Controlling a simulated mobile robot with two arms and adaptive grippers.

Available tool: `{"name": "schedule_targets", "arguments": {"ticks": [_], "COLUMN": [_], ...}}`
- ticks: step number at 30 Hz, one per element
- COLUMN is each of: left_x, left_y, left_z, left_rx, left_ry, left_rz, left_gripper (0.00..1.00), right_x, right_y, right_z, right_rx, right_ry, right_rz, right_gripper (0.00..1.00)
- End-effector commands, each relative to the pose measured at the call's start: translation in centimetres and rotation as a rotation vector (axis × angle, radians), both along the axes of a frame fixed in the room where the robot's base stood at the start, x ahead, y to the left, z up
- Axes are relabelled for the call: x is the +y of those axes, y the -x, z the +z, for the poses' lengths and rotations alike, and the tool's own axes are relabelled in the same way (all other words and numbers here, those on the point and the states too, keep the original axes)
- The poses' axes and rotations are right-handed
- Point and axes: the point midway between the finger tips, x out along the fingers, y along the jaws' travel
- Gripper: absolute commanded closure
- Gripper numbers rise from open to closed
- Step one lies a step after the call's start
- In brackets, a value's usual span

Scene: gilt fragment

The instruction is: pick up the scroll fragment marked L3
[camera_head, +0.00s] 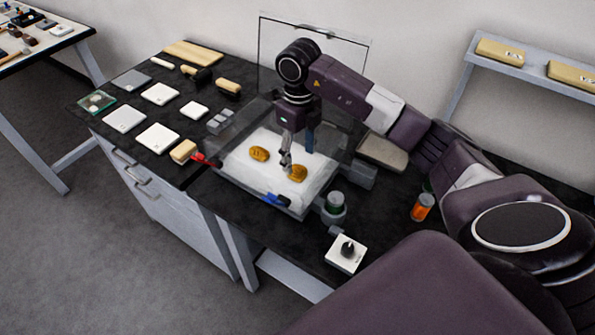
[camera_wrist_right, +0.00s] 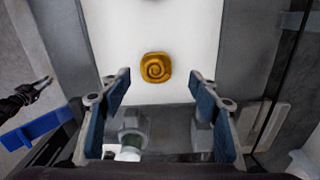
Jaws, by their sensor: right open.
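Two gold scroll fragments lie on a white bed (camera_head: 238,177) inside a clear-walled case. One fragment (camera_head: 259,153) is farther left; the other (camera_head: 298,174) is by my right gripper (camera_head: 286,163). No L3 mark is legible on either.
Case walls and a tall clear panel (camera_head: 345,55) surround the bed. A blue clip (camera_head: 275,199) and a red-handled tool (camera_head: 204,159) sit at its edges. White tiles (camera_head: 158,138) lie left. A jar (camera_head: 335,203) and an orange bottle (camera_head: 422,207) stand right.

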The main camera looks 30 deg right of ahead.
Motion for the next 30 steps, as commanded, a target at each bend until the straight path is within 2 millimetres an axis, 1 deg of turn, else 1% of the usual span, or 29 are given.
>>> {"name": "schedule_targets", "arguments": {"ticks": [1, 4, 6, 9, 12, 17, 20, 28, 30], "left_x": [0.0, 0.0, 0.0, 0.0, 0.0, 0.0, 0.0, 0.0, 0.0], "left_y": [0.0, 0.0, 0.0, 0.0, 0.0, 0.0, -0.1, -0.1, -0.1], "left_z": [0.7, 1.7, 1.8, 2.0, 2.0, 2.0, 2.0, 2.0, 2.0], "left_rx": [0.000, 0.000, 0.000, 0.000, 0.000, -0.001, -0.001, -0.002, -0.002], "left_ry": [0.000, 0.000, 0.000, 0.000, 0.000, 0.000, 0.000, 0.000, 0.000], "left_rz": [0.000, -0.001, -0.001, -0.001, -0.001, -0.001, -0.001, 0.000, 0.000], "left_gripper": [0.85, 0.85, 0.85, 0.85, 0.85, 0.85, 0.85, 0.85, 0.85], "right_x": [0.2, 0.5, 0.5, 0.5, 0.5, 0.5, 0.5, 0.5, 0.5], "right_y": [0.2, 0.5, 0.5, 0.4, 0.4, 0.4, 0.4, 0.4, 0.4], "right_z": [-0.4, -1.8, -2.9, -4.0, -4.4, -4.5, -4.4, -4.4, -4.4], "right_rx": [0.004, 0.004, 0.003, 0.002, -0.002, -0.002, -0.002, -0.002, -0.002], "right_ry": [-0.001, -0.002, -0.002, -0.002, -0.002, -0.001, -0.001, -0.002, -0.002], "right_rz": [0.001, 0.001, -0.001, 0.000, 0.001, 0.001, 0.001, 0.001, 0.001], "right_gripper": [0.44, 0.44, 0.44, 0.44, 0.44, 0.44, 0.52, 0.82, 0.82]}}
